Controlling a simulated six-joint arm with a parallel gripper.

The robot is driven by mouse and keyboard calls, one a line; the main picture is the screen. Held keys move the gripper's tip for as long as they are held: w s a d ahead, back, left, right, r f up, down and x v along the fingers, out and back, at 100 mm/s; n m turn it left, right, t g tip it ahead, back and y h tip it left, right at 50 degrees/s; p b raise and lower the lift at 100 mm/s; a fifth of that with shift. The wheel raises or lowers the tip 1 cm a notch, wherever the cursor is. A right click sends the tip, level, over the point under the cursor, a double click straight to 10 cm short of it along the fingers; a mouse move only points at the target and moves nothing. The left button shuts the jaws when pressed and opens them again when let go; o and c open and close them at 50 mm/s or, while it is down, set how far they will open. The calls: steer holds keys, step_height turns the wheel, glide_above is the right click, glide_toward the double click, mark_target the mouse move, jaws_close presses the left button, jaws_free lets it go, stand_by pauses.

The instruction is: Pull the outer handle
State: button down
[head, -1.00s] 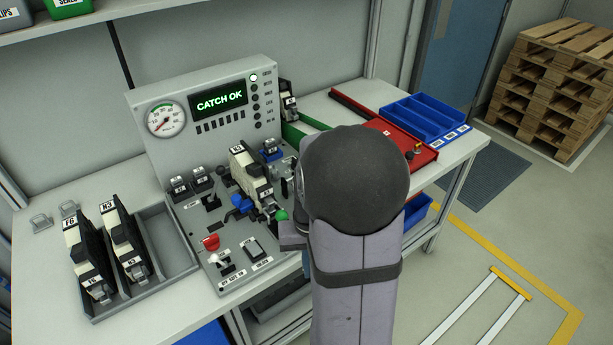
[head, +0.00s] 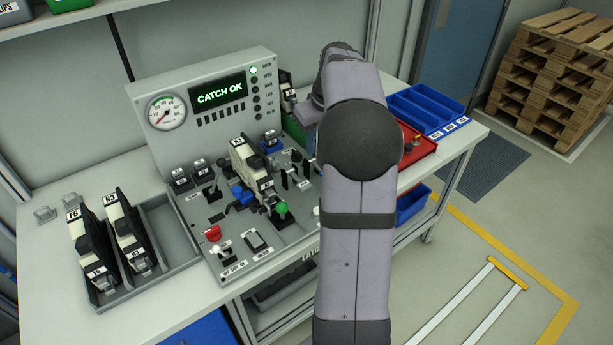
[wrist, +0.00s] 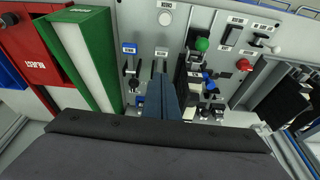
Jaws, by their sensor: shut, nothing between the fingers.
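The control panel (head: 200,232) carries two upright dark handles side by side near its right side. In the wrist view, one handle (wrist: 130,66) stands under a blue label, and the other handle (wrist: 161,66) stands under a pale label; the labels are too small to read, so I cannot tell which is the outer one. My gripper (wrist: 160,98) shows in the wrist view with its blue-grey fingers shut and empty. Its tips appear in front of the pale-labelled handle; contact cannot be told. In the head view my arm hides most of the gripper.
The panel also has a green knob (head: 281,208), a red knob (head: 213,232) and a black-and-cream module (head: 250,165). The display (head: 219,91) reads CATCH OK. A green binder-like block (wrist: 85,55) and a red case (wrist: 38,60) lie left of the handles in the wrist view.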

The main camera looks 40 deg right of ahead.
mark_target(305, 184)
steer(key=shift+f, duration=0.15)
stand_by(0.4)
steer(key=p+x, duration=0.1)
steer(key=x, duration=0.3)
steer(key=p+x, duration=0.2)
steer(key=x, duration=0.3)
steer(key=s+p+x, duration=0.1)
steer(key=x, duration=0.3)
steer(key=shift+f+p, duration=0.35)
steer(key=shift+f, duration=0.1)
steer(key=shift+f+b, duration=0.15)
steer(key=shift+b, duration=0.2)
